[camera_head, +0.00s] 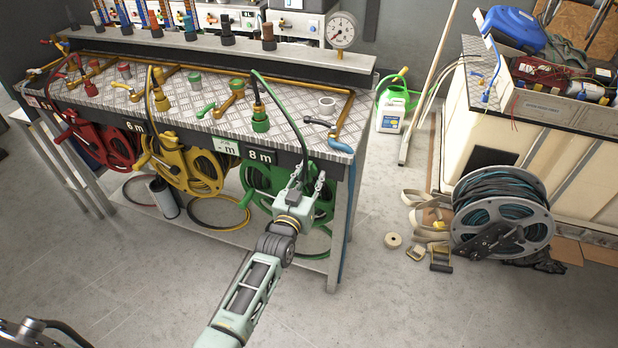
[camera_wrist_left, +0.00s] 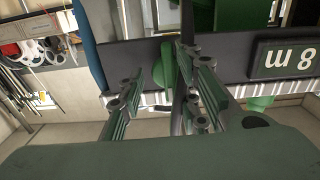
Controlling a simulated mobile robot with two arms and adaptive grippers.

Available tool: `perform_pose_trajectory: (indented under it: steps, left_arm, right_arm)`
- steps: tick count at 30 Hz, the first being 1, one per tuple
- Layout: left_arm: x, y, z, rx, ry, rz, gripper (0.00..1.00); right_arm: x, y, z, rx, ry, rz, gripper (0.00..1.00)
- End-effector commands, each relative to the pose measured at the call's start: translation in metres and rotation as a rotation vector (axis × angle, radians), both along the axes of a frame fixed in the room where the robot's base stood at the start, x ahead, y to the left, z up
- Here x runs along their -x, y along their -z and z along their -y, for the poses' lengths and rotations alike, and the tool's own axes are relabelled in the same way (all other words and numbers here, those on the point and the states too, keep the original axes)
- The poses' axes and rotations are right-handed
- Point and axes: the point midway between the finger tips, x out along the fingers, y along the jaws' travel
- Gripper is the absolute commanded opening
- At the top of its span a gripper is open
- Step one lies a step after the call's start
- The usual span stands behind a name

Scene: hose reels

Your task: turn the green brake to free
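The green hose reel (camera_head: 258,180) hangs under the right part of the bench, beside the 8 m label (camera_head: 261,156). My left gripper (camera_head: 310,180) is in front of the bench's front edge, at the right side of this reel, and hides part of it. In the left wrist view, which is upside down, the fingers (camera_wrist_left: 162,100) are apart. A slim green part (camera_wrist_left: 168,65) shows between and beyond them; I cannot tell whether it is the brake or whether they touch it. The 8 m label (camera_wrist_left: 287,58) is to its right. My right gripper is not in view.
Yellow (camera_head: 190,170) and red (camera_head: 105,145) reels hang further left. A cable drum (camera_head: 502,215) stands on the floor at right, with straps and a tape roll (camera_head: 393,240).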

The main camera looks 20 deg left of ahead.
Motion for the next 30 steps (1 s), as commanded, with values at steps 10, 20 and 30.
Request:
perform_pose_trajectory:
  steps: [10, 20, 30]
  left_arm:
    - [-0.001, -0.003, -0.002, -0.002, -0.003, 0.007, 0.40]
    - [0.035, -0.001, -0.004, -0.002, -0.003, 0.004, 0.40]
    - [0.101, -0.002, -0.004, -0.003, -0.001, 0.005, 0.40]
  right_arm:
    - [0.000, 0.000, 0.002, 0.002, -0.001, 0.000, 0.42]
    - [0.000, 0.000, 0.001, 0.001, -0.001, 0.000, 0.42]
    - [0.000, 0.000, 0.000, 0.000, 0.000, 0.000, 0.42]
